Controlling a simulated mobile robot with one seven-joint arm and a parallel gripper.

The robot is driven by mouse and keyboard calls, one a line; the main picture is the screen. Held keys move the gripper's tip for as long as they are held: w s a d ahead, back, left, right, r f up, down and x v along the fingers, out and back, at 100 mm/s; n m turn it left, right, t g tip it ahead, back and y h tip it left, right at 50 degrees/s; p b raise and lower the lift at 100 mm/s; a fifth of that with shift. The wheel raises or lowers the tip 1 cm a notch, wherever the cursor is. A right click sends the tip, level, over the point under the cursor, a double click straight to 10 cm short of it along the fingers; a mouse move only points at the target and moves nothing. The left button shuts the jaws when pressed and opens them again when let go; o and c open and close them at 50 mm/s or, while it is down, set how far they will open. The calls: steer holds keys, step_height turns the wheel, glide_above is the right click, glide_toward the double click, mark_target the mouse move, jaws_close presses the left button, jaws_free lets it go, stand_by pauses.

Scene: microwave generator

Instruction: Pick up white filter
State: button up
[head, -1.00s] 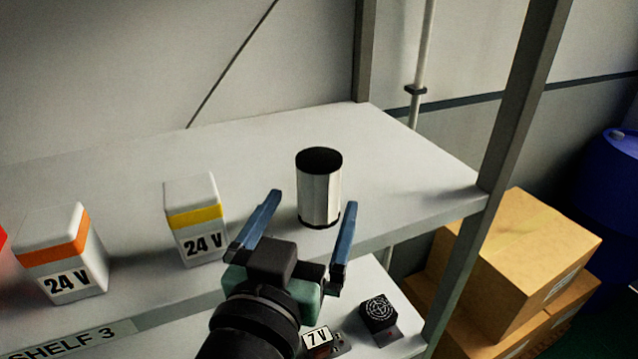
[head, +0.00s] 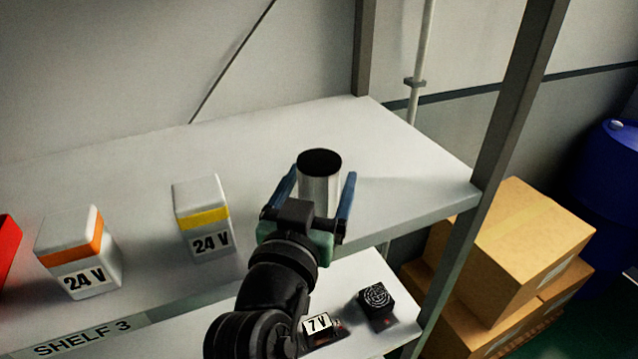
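The white filter (head: 320,178) is a pale upright cylinder with a black top, standing on the upper shelf near its right end. My gripper (head: 322,182) reaches toward it from the front. Its two blue fingers are spread, one on the left side of the filter and one on the right. The filter's lower part is hidden behind the gripper body. I cannot tell whether the fingers touch it.
Two white 24 V blocks stand left on the shelf (head: 130,185), one with a yellow band (head: 203,217), one orange (head: 78,252). A red object (head: 8,252) is at the left edge. A rack post (head: 505,110) rises at right. A black box (head: 376,304) sits on the lower shelf.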

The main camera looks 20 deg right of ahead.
steer(key=c, duration=1)
step_height(320, 180, up, 10)
steer(key=shift+f+b, duration=0.1)
steer(key=shift+b, duration=0.55)
steer(key=shift+c, duration=0.2)
